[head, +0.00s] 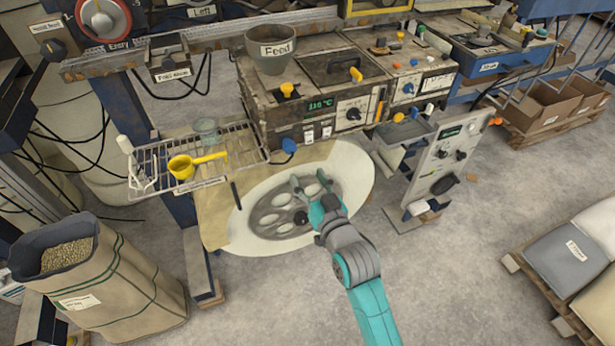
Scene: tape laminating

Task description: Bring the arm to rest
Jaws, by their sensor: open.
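My teal and grey arm reaches in from the lower right. My gripper (309,182) is at its end, in front of the machine with the Feed pot. Its two grey fingers are spread apart, and I see nothing between them. In the picture it overlaps a grey disc with holes (266,217) on a cream oval surface (245,243). I cannot tell how high above the disc it is.
The machine (322,100) with the grey Feed pot (277,50) stands behind. A wire rack (150,160) at left holds a yellow scoop (184,167) and a clear cup. A control panel (440,160) stands right. A grain sack (110,285) stands lower left; bags on a pallet lie right.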

